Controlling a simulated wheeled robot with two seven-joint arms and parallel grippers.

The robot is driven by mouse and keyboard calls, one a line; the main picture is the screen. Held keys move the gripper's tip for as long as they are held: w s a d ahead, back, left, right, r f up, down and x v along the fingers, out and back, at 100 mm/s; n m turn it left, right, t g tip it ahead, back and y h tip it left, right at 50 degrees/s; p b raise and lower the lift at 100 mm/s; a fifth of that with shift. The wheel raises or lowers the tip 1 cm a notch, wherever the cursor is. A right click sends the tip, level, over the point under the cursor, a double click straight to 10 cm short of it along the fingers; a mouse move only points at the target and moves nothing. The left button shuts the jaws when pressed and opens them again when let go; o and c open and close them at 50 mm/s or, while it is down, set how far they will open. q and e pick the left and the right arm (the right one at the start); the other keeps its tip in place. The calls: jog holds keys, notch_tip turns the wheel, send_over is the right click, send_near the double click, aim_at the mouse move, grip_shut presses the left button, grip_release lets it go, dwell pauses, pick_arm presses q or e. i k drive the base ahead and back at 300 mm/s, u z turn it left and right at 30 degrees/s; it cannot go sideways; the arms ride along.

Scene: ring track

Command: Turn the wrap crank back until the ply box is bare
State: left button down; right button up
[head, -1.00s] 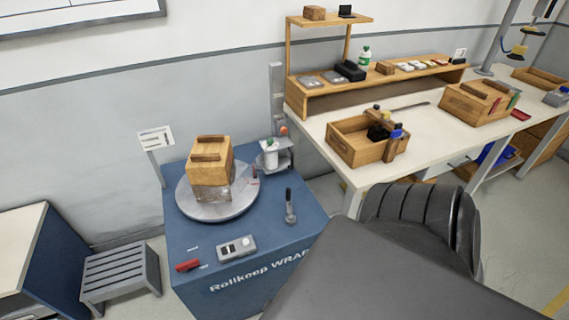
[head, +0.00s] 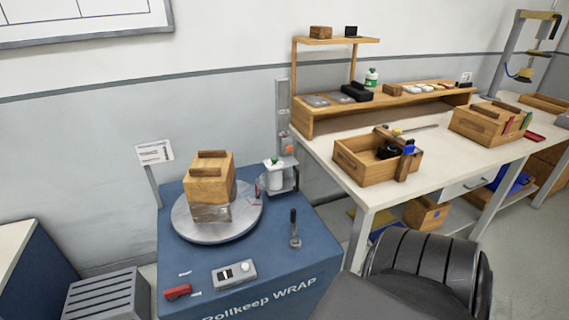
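The ply box (head: 209,182) stands on the round grey turntable (head: 186,229) of the blue wrap machine (head: 315,243). Its upper part is bare wood with a handle bar on top. Its lower part looks covered in grey, shiny wrap (head: 211,213). A crank (head: 295,229) with a dark upright grip stands on the machine top, right of the turntable. A roll-like white item (head: 274,176) sits in a metal holder behind the turntable. Neither gripper shows in the head view.
A grey control box (head: 234,273) and a red-handled tool (head: 178,291) lie on the machine's front. A workbench (head: 335,184) with an open wooden toolbox (head: 365,169) stands to the right. A grey step stool (head: 105,296) is at left.

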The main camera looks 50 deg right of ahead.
aim_at(293, 212)
jog(key=u, duration=2)
jog(key=k, duration=2.05)
jog(key=z, duration=2.85)
jog(key=i, duration=0.5)
jog(key=u, duration=0.05)
